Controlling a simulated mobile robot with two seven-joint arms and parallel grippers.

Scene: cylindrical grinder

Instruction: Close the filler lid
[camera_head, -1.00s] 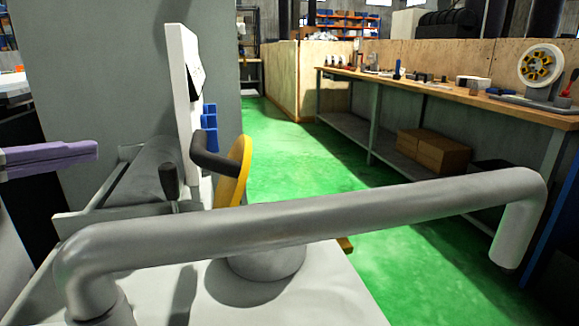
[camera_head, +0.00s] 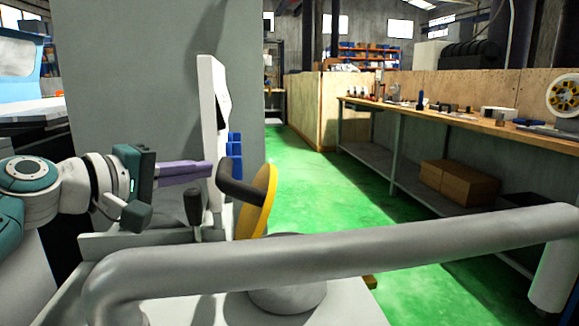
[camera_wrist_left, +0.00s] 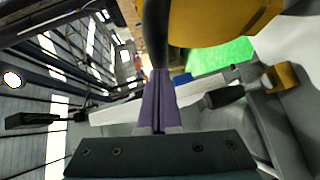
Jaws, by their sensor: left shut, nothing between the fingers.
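The filler lid (camera_head: 266,203) is a yellow disc with a black bar handle (camera_head: 240,186). It stands open, tilted up nearly on edge, beside a round grey-white neck (camera_head: 288,288). My left gripper (camera_head: 208,169) has purple fingers, shut and empty, just left of the handle's upper end. In the left wrist view the closed fingertips (camera_wrist_left: 158,73) point at the black handle (camera_wrist_left: 154,38), with the yellow lid (camera_wrist_left: 218,20) at the top. I cannot tell whether they touch the handle. My right gripper is not in view.
A thick grey tube rail (camera_head: 350,248) crosses the foreground. A white upright panel (camera_head: 209,130) stands behind the gripper, and a black knob lever (camera_head: 193,203) stands below it. A workbench (camera_head: 470,130) runs along the right, with green floor (camera_head: 310,185) clear between.

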